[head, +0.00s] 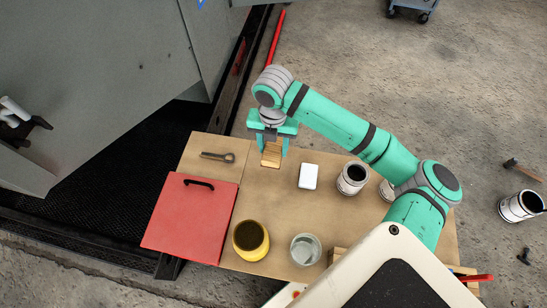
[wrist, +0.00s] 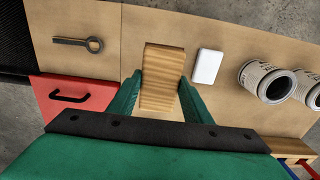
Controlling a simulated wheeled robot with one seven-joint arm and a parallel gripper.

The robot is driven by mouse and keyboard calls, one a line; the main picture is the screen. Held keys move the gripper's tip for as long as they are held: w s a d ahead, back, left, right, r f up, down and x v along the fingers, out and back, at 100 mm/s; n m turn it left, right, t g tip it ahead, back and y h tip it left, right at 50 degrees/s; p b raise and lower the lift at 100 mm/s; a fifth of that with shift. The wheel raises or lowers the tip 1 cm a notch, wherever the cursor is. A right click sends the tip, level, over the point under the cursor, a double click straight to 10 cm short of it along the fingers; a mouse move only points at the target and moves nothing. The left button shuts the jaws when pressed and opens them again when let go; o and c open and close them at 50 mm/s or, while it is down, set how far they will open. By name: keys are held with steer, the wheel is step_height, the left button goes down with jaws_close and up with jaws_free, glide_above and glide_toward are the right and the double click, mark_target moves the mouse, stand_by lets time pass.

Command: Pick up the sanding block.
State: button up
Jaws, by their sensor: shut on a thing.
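The sanding block (head: 271,155) is a light brown wooden block with visible grain, at the far edge of the brown work table. My gripper (head: 273,149) is over it, pointing down, with its green fingers on either side. In the wrist view the sanding block (wrist: 163,62) sits between the two fingertips of my gripper (wrist: 161,80), which are shut on it. The block's near end is partly hidden by the gripper. I cannot tell whether it touches the table or hangs just above it.
On the table (head: 270,200) are a wrench-like tool (head: 217,156), a red panel (head: 188,220) with a black handle, a white box (head: 308,176), a yellow-rimmed pot (head: 251,240), a light cup (head: 305,249) and cans (head: 352,178). A grey cabinet (head: 110,70) stands left.

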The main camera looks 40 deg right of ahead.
mark_target(273, 148)
step_height(273, 148, up, 15)
steer(key=shift+f, duration=0.1)
